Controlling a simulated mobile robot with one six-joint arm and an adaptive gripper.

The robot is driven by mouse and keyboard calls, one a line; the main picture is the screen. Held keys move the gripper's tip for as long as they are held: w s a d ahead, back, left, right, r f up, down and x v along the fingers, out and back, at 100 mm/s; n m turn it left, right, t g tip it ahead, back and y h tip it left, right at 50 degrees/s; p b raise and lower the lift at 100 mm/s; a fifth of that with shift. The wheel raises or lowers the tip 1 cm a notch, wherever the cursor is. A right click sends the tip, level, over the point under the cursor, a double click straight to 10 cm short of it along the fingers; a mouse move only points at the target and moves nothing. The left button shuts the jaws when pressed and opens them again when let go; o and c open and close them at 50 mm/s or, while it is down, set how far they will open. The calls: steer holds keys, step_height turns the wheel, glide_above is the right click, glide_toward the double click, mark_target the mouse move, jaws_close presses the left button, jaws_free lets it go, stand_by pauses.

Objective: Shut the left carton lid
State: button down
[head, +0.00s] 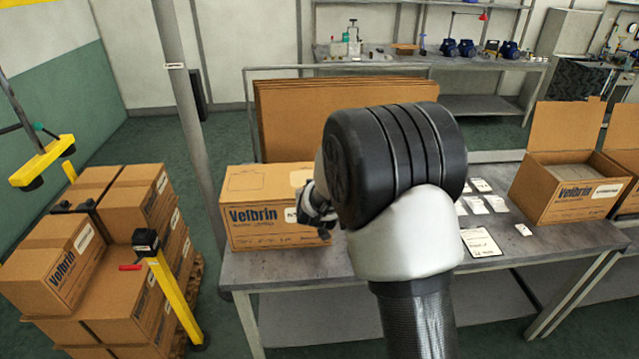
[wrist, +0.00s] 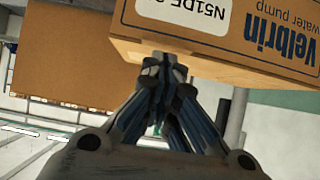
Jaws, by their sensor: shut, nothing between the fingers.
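The left carton (head: 262,222), a brown Velbrin box, stands on the near left of the grey table. Its top (head: 262,180) looks flat and covered, with no raised flap showing. I cannot tell whether the lid lies fully flush. My gripper (head: 328,222) is at the carton's right end, partly hidden by my own arm. In the wrist view the shut, empty fingertips (wrist: 165,62) are close to an edge of the printed carton (wrist: 225,42). Whether they touch it is not clear.
An open carton (head: 570,203) with its lid (head: 565,127) upright stands to the right. White cards and a printed sheet (head: 481,243) lie between. Flat cardboard (head: 340,95) stands behind the table. Stacked boxes (head: 95,285) and a yellow post (head: 172,293) are at the left.

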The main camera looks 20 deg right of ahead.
steer(key=f, duration=0.1)
steer(key=f+b, duration=0.1)
steer(key=f, duration=0.1)
steer(key=shift+s+a+b, duration=0.2)
steer(key=shift+s+b, duration=0.05)
steer(key=shift+b, duration=0.05)
steer(key=shift+w, duration=0.2)
steer(key=shift+w+d, duration=0.15)
steer(key=shift+w, duration=0.2)
